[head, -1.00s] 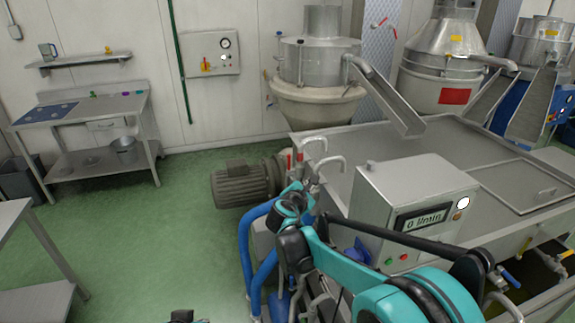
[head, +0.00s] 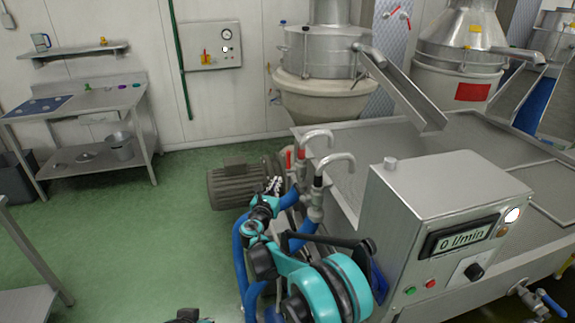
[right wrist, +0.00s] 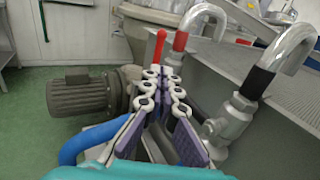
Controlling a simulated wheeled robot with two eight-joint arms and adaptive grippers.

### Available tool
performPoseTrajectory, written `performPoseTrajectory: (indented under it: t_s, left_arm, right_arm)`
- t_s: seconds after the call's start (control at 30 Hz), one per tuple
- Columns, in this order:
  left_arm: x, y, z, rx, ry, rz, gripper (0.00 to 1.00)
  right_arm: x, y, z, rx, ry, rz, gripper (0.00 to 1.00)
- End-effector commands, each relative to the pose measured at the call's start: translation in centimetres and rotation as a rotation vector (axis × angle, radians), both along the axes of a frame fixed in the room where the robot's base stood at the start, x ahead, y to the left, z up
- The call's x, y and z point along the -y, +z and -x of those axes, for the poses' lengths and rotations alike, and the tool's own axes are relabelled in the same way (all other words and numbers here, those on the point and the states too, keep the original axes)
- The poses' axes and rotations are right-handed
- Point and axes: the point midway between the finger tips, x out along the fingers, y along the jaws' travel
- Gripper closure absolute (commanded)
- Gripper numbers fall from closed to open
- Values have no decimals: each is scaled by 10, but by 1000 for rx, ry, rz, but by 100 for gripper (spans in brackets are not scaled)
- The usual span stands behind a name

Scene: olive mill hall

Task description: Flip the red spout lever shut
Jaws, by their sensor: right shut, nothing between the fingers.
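A red spout lever (head: 288,158) stands upright beside the left curved metal spout (head: 313,137) at the tank's left end. It also shows in the right wrist view (right wrist: 159,46), just beyond the fingertips. A second curved spout (head: 332,162) with a black band stands to the right of the first. My right gripper (head: 274,184) is shut and empty, pointing forward a little below and left of the red lever in the head view. In the right wrist view its fingers (right wrist: 164,72) hide the lever's lower end; I cannot tell whether they touch.
A grey motor (head: 236,184) sits left of the spouts. A control box (head: 440,225) reading 0 l/min stands right of my right arm. Blue hoses (head: 238,262) run below the spouts. Green floor (head: 130,240) is clear on the left.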

Motion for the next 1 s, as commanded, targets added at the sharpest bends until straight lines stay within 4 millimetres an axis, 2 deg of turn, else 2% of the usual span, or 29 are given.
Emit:
performPoseTrajectory:
  t_s: [0.23,0.37,0.47,0.8,1.0]
  left_arm:
    - [0,0,0,0,0,0,100]
    - [0,-3,0,0,0,0,100]
    - [0,-8,0,0,0,0,100]
    - [0,-28,0,0,0,0,100]
    - [0,-37,0,0,0,0,100]
  right_arm:
    - [1,1,-1,0,-1,-2,100]
    - [4,0,-12,0,-1,-2,100]
    - [9,-1,-27,0,-3,-2,100]
    - [26,-2,-98,0,-3,-2,100]
    - [33,-2,-126,0,-1,-3,100]
